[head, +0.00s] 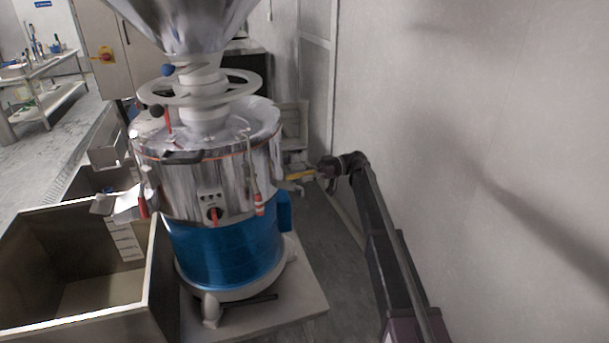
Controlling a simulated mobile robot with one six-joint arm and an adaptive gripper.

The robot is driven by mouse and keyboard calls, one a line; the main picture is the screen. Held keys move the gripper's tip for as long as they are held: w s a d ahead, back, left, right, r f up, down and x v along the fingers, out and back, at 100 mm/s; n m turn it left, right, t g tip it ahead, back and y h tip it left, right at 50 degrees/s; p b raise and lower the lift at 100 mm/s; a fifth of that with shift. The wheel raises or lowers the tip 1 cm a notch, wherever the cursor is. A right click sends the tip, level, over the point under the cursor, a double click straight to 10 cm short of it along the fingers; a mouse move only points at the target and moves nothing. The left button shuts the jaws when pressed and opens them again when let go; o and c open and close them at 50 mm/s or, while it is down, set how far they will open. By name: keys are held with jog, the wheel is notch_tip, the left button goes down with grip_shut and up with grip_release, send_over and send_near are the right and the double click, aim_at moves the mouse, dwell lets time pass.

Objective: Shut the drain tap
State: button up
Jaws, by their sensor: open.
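The bean grinder (215,175) stands left of centre in the head view, with a shiny steel drum over a blue lower casing. No part can be clearly identified as the drain tap. A pale elbow-shaped fitting (211,310) sits low at the front of the base, with a dark bar (252,301) beside it. A small grey lever-like part (290,188) sticks out on the drum's right side. My gripper (325,172) is open at the end of my raised arm, right of the drum. It appears empty and apart from the grinder; its fingers are small in view.
A large open metal bin (152,280) stands at the grinder's left. The grinder rests on a pale plinth (305,318). A plain wall (480,110) closes the right side. A narrow strip of bare floor (335,250) lies between grinder and my arm.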

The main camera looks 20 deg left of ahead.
jog(key=v, duration=0.7)
jog(key=shift+d, duration=0.15)
jog(key=shift+w, duration=0.15)
